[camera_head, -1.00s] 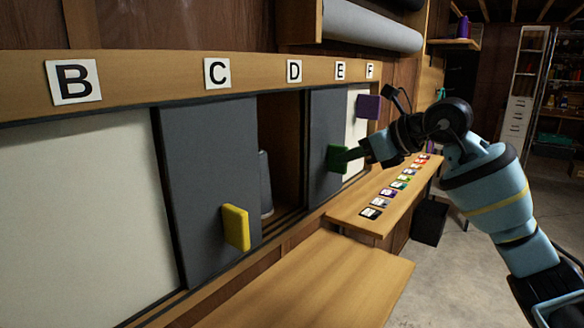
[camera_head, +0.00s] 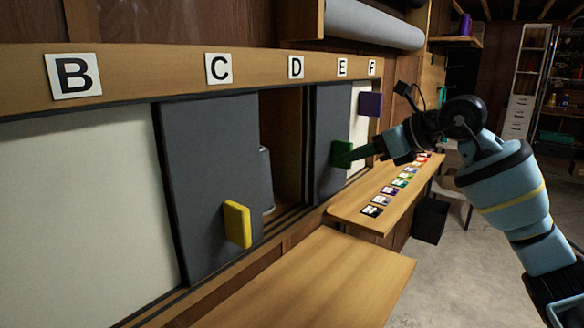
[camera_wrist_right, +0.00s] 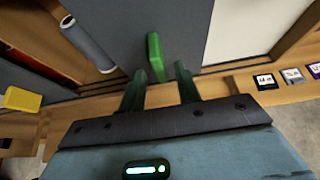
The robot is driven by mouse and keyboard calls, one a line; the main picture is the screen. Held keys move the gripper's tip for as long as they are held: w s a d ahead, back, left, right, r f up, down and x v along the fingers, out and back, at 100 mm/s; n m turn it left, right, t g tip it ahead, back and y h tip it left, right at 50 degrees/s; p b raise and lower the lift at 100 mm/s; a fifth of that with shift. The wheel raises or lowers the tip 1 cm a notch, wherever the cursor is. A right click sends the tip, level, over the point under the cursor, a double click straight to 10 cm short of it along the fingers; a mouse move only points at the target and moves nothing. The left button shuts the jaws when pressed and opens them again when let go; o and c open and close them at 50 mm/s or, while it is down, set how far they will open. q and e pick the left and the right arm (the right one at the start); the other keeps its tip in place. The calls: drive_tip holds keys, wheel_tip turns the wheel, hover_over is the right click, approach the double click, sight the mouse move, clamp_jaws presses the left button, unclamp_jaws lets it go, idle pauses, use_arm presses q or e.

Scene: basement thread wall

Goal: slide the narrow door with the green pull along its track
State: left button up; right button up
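The narrow grey door (camera_head: 328,120) with the green pull (camera_head: 341,154) stands below labels D and E, with a dark opening to its left. In the right wrist view the green pull (camera_wrist_right: 155,57) stands upright on the grey door (camera_wrist_right: 185,30). My right gripper (camera_head: 362,152) is at the pull's right side. In the right wrist view its two dark green fingers (camera_wrist_right: 160,75) are apart, with the pull between and just beyond their tips and gaps on both sides. My left gripper is not in view.
A wider grey door with a yellow pull (camera_head: 238,224) is left of the opening, where a grey cylinder (camera_head: 266,180) stands. A purple pull (camera_head: 371,104) is close above my right gripper. A wooden ledge (camera_head: 345,212) with coloured cards juts out below.

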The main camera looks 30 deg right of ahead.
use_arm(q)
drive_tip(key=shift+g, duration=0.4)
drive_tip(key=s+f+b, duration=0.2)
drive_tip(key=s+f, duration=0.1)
use_arm(e)
drive_tip(key=s, duration=0.1)
drive_tip(key=s+d, duration=0.1)
drive_tip(key=s, duration=0.1)
drive_tip(key=s+d, duration=0.1)
drive_tip(key=s, duration=0.1)
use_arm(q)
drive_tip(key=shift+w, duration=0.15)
use_arm(e)
drive_tip(key=shift+f, duration=0.15)
